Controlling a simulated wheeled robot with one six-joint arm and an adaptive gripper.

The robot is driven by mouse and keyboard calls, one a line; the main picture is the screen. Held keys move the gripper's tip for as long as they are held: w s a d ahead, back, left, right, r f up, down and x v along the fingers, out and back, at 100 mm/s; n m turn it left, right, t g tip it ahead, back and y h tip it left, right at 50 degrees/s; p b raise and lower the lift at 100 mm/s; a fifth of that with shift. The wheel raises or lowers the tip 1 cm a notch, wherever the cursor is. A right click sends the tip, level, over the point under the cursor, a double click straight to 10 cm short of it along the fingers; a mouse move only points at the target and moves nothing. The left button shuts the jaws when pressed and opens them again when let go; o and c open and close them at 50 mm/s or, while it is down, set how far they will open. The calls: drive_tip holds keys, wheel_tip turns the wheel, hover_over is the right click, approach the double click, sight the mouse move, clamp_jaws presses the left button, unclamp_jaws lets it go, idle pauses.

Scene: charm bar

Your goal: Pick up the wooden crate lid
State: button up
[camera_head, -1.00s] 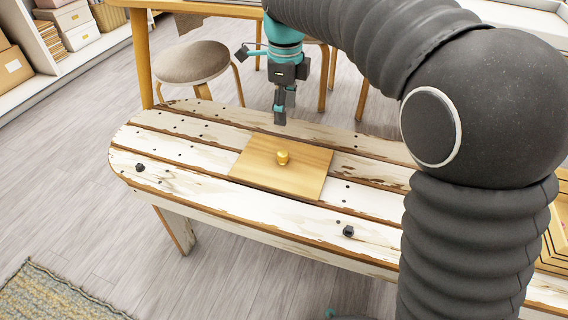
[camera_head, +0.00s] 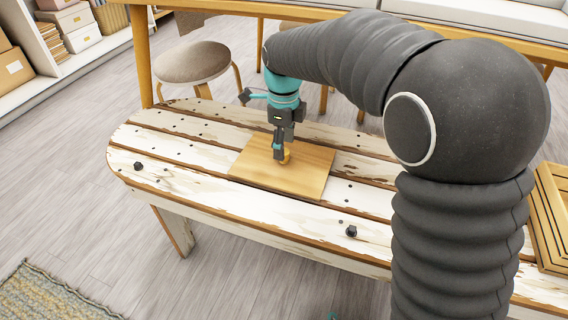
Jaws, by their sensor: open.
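The wooden crate lid (camera_head: 308,178) is a flat, light-brown rectangular board lying on the white, worn plank bench (camera_head: 200,175). Its round golden knob (camera_head: 286,156) stands near the middle and is partly hidden by my gripper. My gripper (camera_head: 281,157) points down at the knob, its fingertips right at it. The jaws are open; I cannot tell whether a finger touches the knob.
A wooden slatted crate (camera_head: 550,215) is at the right end of the bench, partly cut off by the picture edge and my arm. Dark bolts (camera_head: 351,231) stick up from the planks. A round stool (camera_head: 192,62) stands behind the bench.

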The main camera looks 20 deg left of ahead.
wheel_tip(320, 180, down, 3)
drive_tip(key=shift+s+f, duration=0.1)
clamp_jaws()
idle(0.3)
